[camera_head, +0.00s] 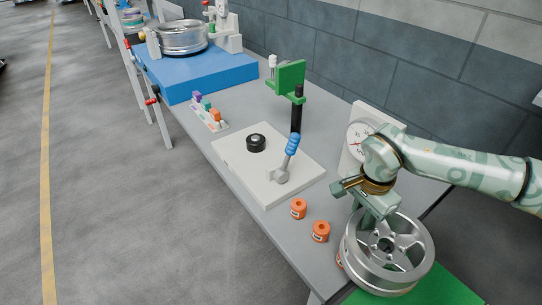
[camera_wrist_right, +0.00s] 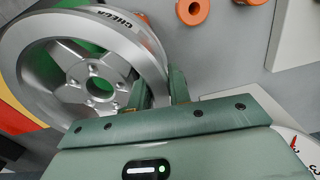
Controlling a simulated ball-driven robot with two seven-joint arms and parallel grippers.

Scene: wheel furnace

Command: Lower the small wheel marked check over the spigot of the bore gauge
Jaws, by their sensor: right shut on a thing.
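The small silver spoked wheel (camera_head: 424,240) is at the lower right of the head view. In the wrist view the wheel (camera_wrist_right: 52,75) shows the word CHECK on its rim. My right gripper (camera_head: 375,208) is shut on the wheel's rim; the gripper (camera_wrist_right: 163,88) also shows in the wrist view. A pale base plate (camera_head: 236,165) carries a short black round spigot (camera_head: 256,145) and a lever with a blue handle (camera_head: 292,144); I take this for the bore gauge. The wheel is well apart from the spigot, nearer the front right. My left gripper is not in view.
Orange plugs (camera_head: 298,209) stand on the grey bench between plate and wheel. A black post with a green bracket (camera_head: 290,77) rises behind the plate. A dial gauge (camera_head: 360,131) stands near my right arm. A green mat (camera_head: 440,287) lies below the wheel.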

